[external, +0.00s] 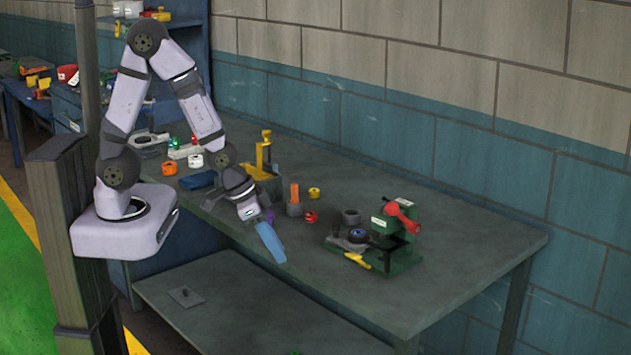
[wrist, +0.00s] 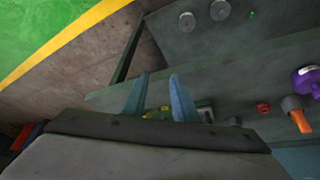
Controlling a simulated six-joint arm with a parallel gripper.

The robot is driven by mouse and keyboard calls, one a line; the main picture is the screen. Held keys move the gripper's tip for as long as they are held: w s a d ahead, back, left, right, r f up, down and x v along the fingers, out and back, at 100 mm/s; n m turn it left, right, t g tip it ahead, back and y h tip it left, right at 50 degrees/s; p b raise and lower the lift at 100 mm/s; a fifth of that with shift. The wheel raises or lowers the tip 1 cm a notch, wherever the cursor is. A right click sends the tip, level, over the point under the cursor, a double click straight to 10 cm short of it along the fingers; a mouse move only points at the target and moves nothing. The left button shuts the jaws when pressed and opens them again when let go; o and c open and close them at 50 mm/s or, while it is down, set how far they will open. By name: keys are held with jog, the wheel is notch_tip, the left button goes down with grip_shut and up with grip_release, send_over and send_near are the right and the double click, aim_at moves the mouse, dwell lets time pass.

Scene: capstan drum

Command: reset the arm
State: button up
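My arm is bent up and over, with my gripper (external: 277,257) pointing down past the near left edge of the workbench (external: 440,290). Its two blue fingers also show in the wrist view (wrist: 160,76), apart with nothing between them, so it is open and empty. The capstan device (external: 392,250) has a green base, a red handle (external: 402,217) and a dark drum with a blue centre (external: 357,236). It stands on the bench to the right, well clear of my gripper. In the wrist view it is mostly hidden behind the fingers.
Behind my gripper stand a yellow clamp-like tool (external: 264,152), a grey holder with an orange piece (external: 294,195), a red ring (external: 311,217) and a yellow ring (external: 314,193). A lower shelf (external: 230,300) lies beneath. The bench's right part is clear.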

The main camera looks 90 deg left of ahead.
jog(key=s+d+r+m+g, duration=0.1)
jog(key=s+d+r+g, duration=0.1)
jog(key=s, duration=0.4)
jog(key=s+d+r+m+g, duration=0.1)
jog(key=s+d+r+g, duration=0.2)
jog(key=s, duration=0.3)
jog(key=shift+s+h, duration=0.4)
jog(key=shift+f, duration=0.1)
dwell(1.2)
